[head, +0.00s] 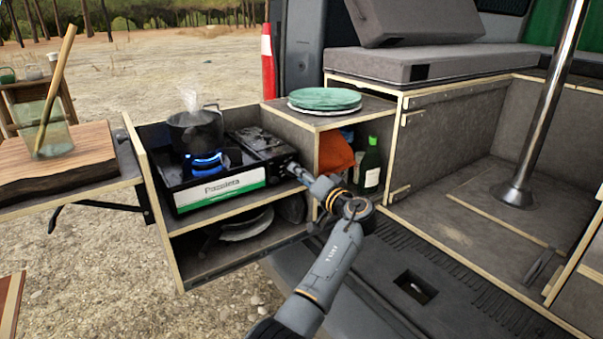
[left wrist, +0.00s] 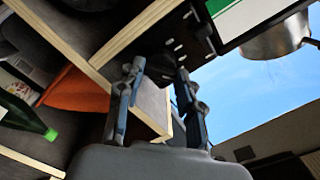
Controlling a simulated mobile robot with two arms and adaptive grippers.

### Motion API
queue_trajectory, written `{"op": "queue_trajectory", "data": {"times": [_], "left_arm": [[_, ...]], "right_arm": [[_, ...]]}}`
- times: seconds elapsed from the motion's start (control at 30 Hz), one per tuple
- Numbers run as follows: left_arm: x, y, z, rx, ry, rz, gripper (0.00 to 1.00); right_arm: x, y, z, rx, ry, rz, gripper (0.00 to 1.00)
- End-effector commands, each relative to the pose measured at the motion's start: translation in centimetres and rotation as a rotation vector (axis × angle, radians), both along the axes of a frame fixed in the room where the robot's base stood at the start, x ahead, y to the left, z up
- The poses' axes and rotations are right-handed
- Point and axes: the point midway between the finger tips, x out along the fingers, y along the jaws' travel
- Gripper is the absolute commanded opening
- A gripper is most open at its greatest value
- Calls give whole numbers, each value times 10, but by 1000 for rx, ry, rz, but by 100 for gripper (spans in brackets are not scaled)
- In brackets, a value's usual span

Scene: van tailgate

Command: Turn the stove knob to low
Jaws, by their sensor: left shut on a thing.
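The camping stove (head: 222,190) is black with a white and green front label, and it sits in the pull-out shelf unit. A blue flame (head: 206,160) burns under a steaming dark pot (head: 196,131). My left gripper (head: 296,169) reaches the stove's right end, and its fingers hide the knob in the head view. In the left wrist view its two fingers (left wrist: 160,70) are closed around a dark piece at the stove's end, seemingly the knob (left wrist: 158,66). The knob's setting cannot be read. My right gripper is not in view.
Green plates (head: 325,98) lie on the cabinet top right of the stove. An orange cloth (head: 334,155) and a green bottle (head: 370,167) stand in the open compartment close to my gripper. A wooden board and a glass (head: 50,138) are at left.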

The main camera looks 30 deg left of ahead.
Motion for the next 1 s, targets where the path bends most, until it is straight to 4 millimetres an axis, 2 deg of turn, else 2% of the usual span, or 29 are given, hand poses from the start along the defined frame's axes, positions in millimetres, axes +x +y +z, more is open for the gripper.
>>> {"op": "queue_trajectory", "data": {"times": [0.47, 0.5, 0.6, 0.9, 1.0], "left_arm": [[0, 0, 2, 9, 10, -1, 5], [0, 0, 2, 9, 10, -1, 38], [0, 0, 2, 8, 11, -1, 59], [0, -1, 1, 6, 11, 0, 59], [-2, -6, 0, 6, 12, -1, 59]], "right_arm": [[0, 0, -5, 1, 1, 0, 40], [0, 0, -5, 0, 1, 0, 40], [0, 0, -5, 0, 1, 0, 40], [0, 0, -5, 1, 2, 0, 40], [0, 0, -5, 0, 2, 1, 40]]}}
